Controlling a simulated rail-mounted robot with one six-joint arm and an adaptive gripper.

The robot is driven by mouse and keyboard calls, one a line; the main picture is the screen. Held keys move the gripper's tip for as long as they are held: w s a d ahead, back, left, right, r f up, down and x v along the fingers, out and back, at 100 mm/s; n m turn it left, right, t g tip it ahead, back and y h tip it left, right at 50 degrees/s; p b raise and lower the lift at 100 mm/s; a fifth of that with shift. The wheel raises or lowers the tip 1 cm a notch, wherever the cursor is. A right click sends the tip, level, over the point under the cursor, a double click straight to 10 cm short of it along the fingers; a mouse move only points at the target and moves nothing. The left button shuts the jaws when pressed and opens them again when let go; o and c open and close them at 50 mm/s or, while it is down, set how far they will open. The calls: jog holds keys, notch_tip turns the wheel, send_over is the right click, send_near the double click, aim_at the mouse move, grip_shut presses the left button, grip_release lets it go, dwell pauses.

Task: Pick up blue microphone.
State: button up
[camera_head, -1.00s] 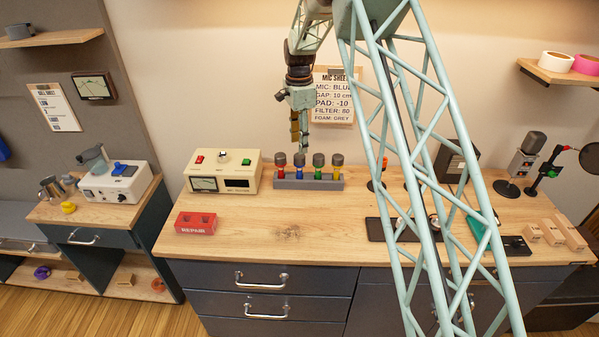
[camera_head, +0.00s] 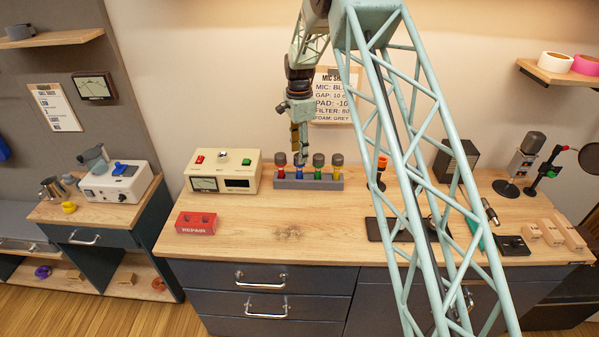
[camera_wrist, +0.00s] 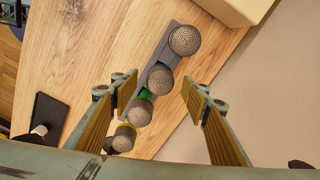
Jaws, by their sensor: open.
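The blue microphone (camera_head: 299,173) stands in the grey rack, second from the left, between the red and green ones. Its top is hidden behind my fingers in the head view. In the wrist view its round grey mesh head (camera_wrist: 160,79) lies between my two spread fingers. My gripper (camera_head: 300,150) points down right over it, open and empty; its fingertips (camera_wrist: 160,90) show on both sides of the head. The grey rack (camera_head: 325,183) also holds a red microphone (camera_head: 281,171), a green one (camera_head: 318,172) and a yellow one (camera_head: 336,172).
A cream box with buttons (camera_head: 222,171) stands left of the rack. A red REPAIR block (camera_head: 196,223) lies in front of that box. An orange-topped item (camera_head: 381,170) stands to the right. The worktop in front of the rack is clear.

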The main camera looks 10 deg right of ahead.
jog(key=shift+f+p, duration=0.35)
jog(key=shift+f, duration=1.7)
jog(key=shift+c, duration=0.5)
jog(key=c, duration=1.2)
jog(key=shift+r, duration=0.2)
jog(key=shift+c, duration=0.2)
jog(key=shift+r+b, duration=0.6)
jog(key=shift+r, duration=4.25)
